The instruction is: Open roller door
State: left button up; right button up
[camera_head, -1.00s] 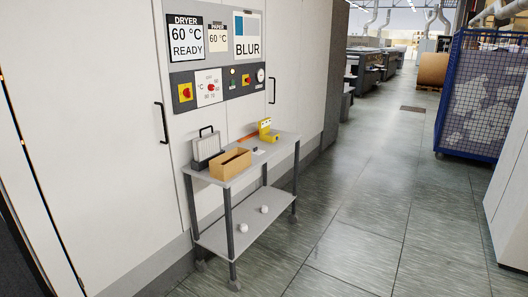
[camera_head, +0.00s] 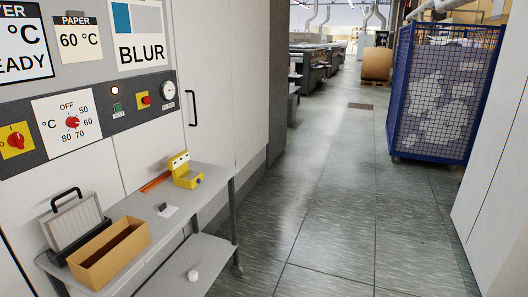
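No roller door can be made out in the head view. Neither of my grippers is in view. A white cabinet wall (camera_head: 221,75) with a black vertical handle (camera_head: 191,108) stands on the left. Its grey control panel (camera_head: 100,118) carries a dial, knobs, buttons and a round gauge, with DRYER, PAPER and BLUR signs above. The DRYER sign is cut off by the left edge of the picture.
A grey two-shelf cart (camera_head: 210,178) stands against the cabinet, holding a cardboard box (camera_head: 112,255) and a yellow device (camera_head: 184,172). A blue mesh cage (camera_head: 440,95) and a white cabinet (camera_head: 498,170) stand on the right. The tiled aisle (camera_head: 335,190) between is clear.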

aim_at(201, 29)
jog(key=i+z, duration=0.1)
jog(key=i, duration=1.4)
